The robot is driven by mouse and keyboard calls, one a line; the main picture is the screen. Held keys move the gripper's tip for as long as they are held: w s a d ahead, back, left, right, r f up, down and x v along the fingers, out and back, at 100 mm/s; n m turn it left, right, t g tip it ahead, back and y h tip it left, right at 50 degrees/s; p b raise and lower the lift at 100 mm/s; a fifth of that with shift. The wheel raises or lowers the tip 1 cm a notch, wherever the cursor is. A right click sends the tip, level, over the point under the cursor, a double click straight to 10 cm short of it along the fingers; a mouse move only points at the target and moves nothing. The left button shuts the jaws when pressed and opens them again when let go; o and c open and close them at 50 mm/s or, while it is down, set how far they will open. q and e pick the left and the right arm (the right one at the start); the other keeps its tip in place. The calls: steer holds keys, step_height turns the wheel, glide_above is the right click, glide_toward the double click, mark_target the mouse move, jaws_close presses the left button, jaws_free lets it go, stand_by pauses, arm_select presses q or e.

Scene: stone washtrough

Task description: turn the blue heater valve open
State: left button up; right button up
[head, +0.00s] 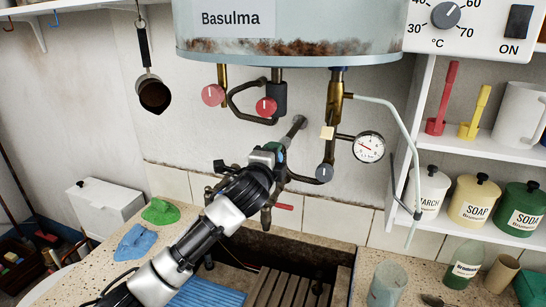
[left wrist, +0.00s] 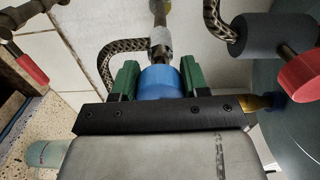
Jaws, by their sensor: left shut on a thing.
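The blue heater valve (left wrist: 160,82) is a short blue round knob in the left wrist view, on a metal fitting with braided hoses. The green fingers of my left gripper (left wrist: 158,72) stand on both sides of it, shut on it. In the head view my left gripper (head: 272,153) is at the pipework below the heater (head: 300,30), and the blue valve is hidden behind it. How far the valve is turned cannot be told. My right gripper is not in view.
Close by are two red round knobs (head: 213,94) (head: 266,107), a brass pipe (head: 335,100), a pressure gauge (head: 369,147) and a red lever (head: 285,207). Shelves with jars (head: 475,200) stand at the right. A blue cloth (head: 135,242) lies on the stone edge.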

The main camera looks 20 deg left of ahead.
arm_select(q)
steer(key=shift+r+n, duration=0.1)
steer(key=shift+n, duration=0.5)
steer(key=shift+r, duration=0.1)
steer(key=o, duration=0.9)
steer(key=shift+d, duration=0.1)
steer(key=shift+o, duration=0.2)
steer(key=shift+s+f, duration=0.2)
steer(key=shift+s, duration=0.1)
steer(key=s+b, duration=0.3)
steer(key=s, duration=0.7)
steer(key=shift+a+r, duration=0.15)
steer(key=shift+a, duration=0.05)
steer(key=shift+s, duration=0.1)
